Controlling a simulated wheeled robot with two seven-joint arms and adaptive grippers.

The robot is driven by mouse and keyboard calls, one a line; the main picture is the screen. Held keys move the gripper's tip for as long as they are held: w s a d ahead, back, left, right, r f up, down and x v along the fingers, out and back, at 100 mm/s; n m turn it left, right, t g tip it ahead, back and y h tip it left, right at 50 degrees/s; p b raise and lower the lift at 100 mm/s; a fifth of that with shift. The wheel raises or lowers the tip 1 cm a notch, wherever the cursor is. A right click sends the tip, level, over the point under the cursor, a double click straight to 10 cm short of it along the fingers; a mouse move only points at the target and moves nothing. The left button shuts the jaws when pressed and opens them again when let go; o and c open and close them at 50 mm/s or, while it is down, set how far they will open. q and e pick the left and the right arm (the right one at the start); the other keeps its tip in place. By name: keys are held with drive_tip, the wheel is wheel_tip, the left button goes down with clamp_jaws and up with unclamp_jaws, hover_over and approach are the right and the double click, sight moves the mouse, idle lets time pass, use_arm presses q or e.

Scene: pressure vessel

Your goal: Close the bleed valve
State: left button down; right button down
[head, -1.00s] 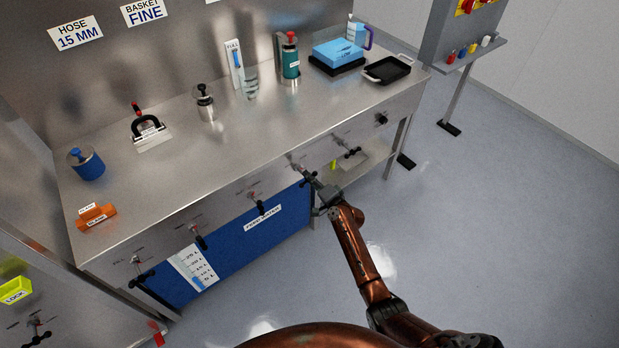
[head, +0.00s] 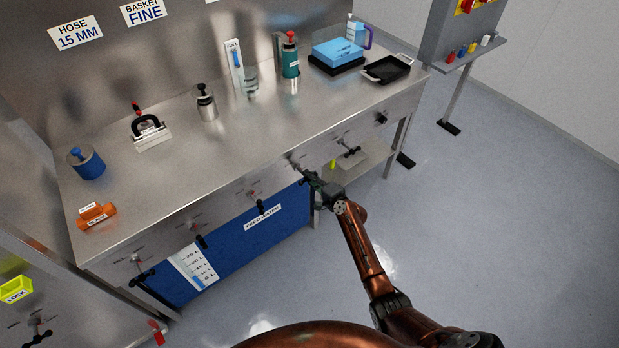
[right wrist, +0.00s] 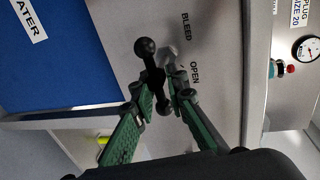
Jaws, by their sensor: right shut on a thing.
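The bleed valve's black handle (right wrist: 146,48), a bar with a ball end, shows in the right wrist view beside the printed words BLEED and OPEN on the steel front panel. My right gripper (right wrist: 160,92), with green-padded fingers, is shut on this handle near its middle. In the head view my right gripper (head: 308,178) is at the bench's front panel, right of the blue feed water panel, and hides most of the handle. My left gripper is not in view.
Other valve handles (head: 258,204) stick out along the bench front on both sides. A lower shelf (head: 362,160) lies right of the gripper. The bench top (head: 200,150) holds several tools and containers. The floor (head: 480,230) to the right is clear.

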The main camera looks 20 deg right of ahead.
drive_tip(key=shift+s+d+f, duration=0.2)
drive_tip(key=shift+d+f, duration=0.05)
drive_tip(key=shift+f, duration=0.3)
drive_tip(key=c, duration=2.1)
unclamp_jaws()
drive_tip(key=shift+o, duration=0.4)
drive_tip(key=shift+w+a+r, duration=0.1)
drive_tip(key=shift+r, duration=0.05)
drive_tip(key=shift+a+r, duration=0.1)
drive_tip(key=v, duration=1.2)
